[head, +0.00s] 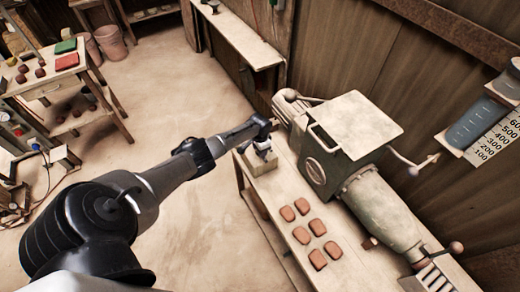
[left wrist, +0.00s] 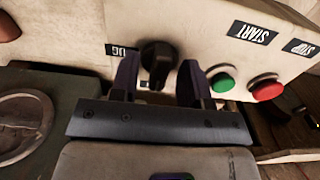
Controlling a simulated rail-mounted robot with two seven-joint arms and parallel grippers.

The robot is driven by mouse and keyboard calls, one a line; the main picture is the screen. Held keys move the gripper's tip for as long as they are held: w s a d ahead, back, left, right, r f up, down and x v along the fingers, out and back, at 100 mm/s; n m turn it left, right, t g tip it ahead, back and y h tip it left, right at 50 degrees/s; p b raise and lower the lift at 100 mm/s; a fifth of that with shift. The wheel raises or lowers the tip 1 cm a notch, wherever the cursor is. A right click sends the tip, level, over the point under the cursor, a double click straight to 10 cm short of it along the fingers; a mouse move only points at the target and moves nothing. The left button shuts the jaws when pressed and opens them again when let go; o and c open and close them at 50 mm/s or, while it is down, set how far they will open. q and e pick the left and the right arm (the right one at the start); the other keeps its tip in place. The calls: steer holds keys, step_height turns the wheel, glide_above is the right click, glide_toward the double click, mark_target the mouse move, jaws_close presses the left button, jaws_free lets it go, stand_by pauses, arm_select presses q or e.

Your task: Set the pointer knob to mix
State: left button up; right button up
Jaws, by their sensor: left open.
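The black pointer knob (left wrist: 157,60) is on a pale control panel (left wrist: 205,25) in the left wrist view. My left gripper (left wrist: 158,78) is open, with one finger on each side of the knob; I cannot tell whether they touch it. A label partly hidden by a finger ends in "UG" (left wrist: 124,50). No "mix" label can be read, and the pointer's direction is unclear. In the head view my left gripper (head: 262,143) is at the small pale box (head: 262,165) on the bench, covering the knob. My right gripper is not in view.
A green button (left wrist: 222,82) and a red button (left wrist: 266,90) sit close to the right finger, near START and STOP labels. Several clay tiles (head: 302,206) lie on the bench (head: 290,180).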

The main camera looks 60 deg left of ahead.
arm_select(q)
steer(key=shift+r, duration=0.1)
steer(key=shift+r, duration=0.35)
step_height(320, 180, up, 13)
steer(key=p, duration=0.3)
stand_by(0.5)
